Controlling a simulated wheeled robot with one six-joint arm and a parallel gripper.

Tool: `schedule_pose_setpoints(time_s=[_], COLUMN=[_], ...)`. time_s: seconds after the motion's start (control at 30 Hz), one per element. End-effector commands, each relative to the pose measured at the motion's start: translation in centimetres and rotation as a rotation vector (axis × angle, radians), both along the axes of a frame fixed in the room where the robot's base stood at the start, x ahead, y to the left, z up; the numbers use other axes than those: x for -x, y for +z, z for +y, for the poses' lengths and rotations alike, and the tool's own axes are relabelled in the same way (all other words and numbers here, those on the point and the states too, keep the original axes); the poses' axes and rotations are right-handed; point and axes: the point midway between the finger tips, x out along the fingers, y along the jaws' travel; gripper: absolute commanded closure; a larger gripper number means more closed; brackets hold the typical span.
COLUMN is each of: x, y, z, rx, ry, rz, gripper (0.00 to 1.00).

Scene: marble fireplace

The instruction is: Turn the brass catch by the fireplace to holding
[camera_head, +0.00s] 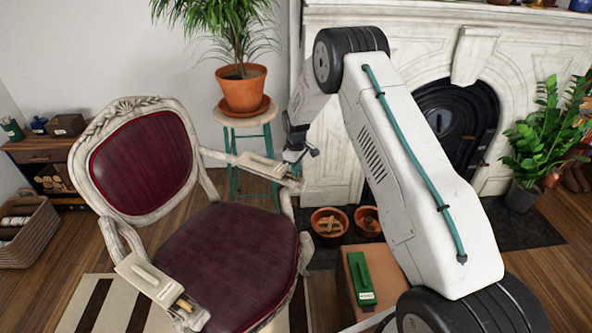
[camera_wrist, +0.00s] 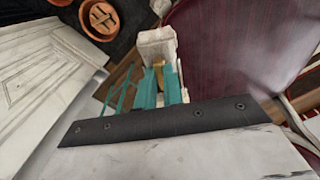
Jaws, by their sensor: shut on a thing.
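A cream-framed armchair (camera_head: 146,167) with dark red upholstery stands left of the fireplace. A pale fitting (camera_head: 262,165) lies along its right armrest, towards the fireplace. My gripper (camera_head: 293,168) is at the front end of that armrest. In the wrist view, my gripper's teal fingers (camera_wrist: 161,86) are close together just in front of the pale armrest end (camera_wrist: 157,46). A little of the brass catch (camera_wrist: 180,73) shows by the fingers, which are shut on it. Its turned position is mostly hidden. A similar brass piece (camera_head: 184,305) is on the other armrest.
The marble fireplace (camera_head: 425,40) stands behind my arm. A potted plant (camera_head: 243,92) on a teal-legged stool is behind the armrest. Terracotta bowls (camera_head: 328,224) and a box with a green object (camera_head: 360,278) on it stand near the hearth.

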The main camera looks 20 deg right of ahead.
Motion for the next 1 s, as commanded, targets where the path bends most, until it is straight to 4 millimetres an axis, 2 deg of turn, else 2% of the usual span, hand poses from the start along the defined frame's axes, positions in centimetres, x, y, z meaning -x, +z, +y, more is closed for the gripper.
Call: schedule_pose_setpoints(time_s=[0.03, 0.1, 0.47, 0.8, 1.0], x=[0.1, 0.1, 0.0, 0.0, 0.1], y=[0.0, 0.0, 0.5, 6.0, 7.7], z=[-0.1, -0.1, -0.1, -0.2, -0.2], rx=[0.001, 0.001, 0.001, 0.001, 0.001], ry=[0.0, 0.0, -0.001, -0.001, -0.001], rz=[0.003, 0.003, -0.001, -0.001, 0.001], gripper=[0.88, 0.69, 0.69, 0.69, 0.69])
